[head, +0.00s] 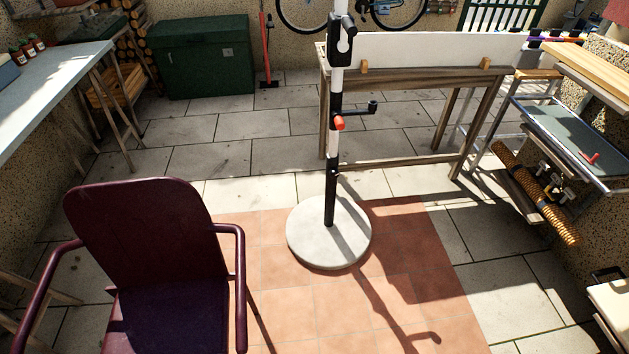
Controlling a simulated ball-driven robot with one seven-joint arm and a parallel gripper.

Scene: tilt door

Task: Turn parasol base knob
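The parasol base (301,236) is a round pale concrete disc on the terracotta tiles in the middle. A black tube (330,207) rises from it, with the black-and-white parasol pole (333,146) standing upright above. A small knob-like part (337,173) shows at the tube's top, too small to make out clearly. Higher up, an orange-red knob (340,123) and a black crank (371,107) stick out from a black housing. A black fitting (346,30) sits near the top of the picture. My gripper is not in view, and nothing touches the pole or base.
A dark maroon chair (142,235) with armrests stands front left of the base. A wooden table (410,80) with a white panel stands behind the pole. A grey workbench (575,142) is at the right. The tiles in front and right of the base are clear.

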